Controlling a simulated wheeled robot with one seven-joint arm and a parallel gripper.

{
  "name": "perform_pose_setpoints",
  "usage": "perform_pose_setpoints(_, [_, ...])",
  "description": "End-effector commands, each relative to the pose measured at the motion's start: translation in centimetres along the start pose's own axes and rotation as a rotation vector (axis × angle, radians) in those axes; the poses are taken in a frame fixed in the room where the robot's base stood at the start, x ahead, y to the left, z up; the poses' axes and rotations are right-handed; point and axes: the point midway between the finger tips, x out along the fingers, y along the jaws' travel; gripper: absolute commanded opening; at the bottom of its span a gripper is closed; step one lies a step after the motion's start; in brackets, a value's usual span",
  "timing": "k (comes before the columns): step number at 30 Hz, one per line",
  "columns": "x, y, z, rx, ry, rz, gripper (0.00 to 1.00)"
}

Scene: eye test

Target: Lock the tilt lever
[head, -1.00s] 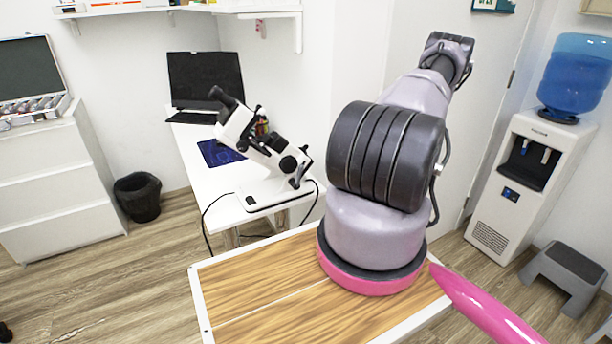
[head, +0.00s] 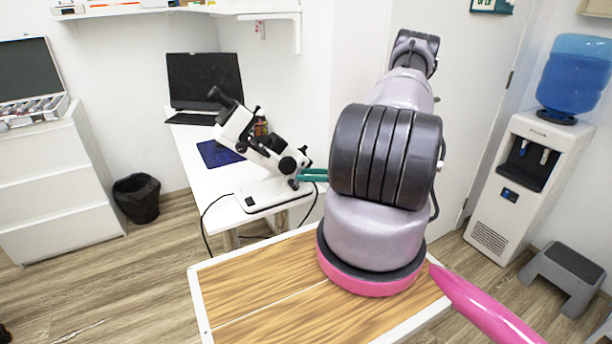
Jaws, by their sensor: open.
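The white tilted eye-test instrument (head: 258,150) with black eyepieces stands on the white desk. Black knobs and small black parts show on its right side and lower joint. Which of them is the tilt lever, and whether it is locked, I cannot tell at this size. My gripper (head: 300,175) shows as two teal fingers reaching in from the right, close beside the lower right of the instrument. The fingers are slightly apart with nothing visible between them. The rest of the gripper is hidden behind my arm. Whether the fingertips touch the instrument is unclear.
The white desk (head: 190,150) also holds a black laptop (head: 206,82) and a dark blue mat (head: 217,153). A black cable hangs off its front edge. A shelf (head: 225,9) is above. A water dispenser (head: 513,190) and grey step stool (head: 566,272) stand right.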

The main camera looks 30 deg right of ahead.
Motion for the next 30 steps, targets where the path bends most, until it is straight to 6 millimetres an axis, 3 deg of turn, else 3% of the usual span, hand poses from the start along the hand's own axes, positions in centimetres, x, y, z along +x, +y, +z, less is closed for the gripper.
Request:
perform_pose_setpoints(1, [-0.01, 0.00, 0.00, 0.000, 0.000, 0.000, 0.50])
perform_pose_setpoints(5, [-0.02, 0.00, 0.00, 0.000, 0.000, 0.000, 0.01])
perform_pose_setpoints(30, [-0.06, -0.03, 0.01, 0.000, 0.000, -0.001, 0.00])
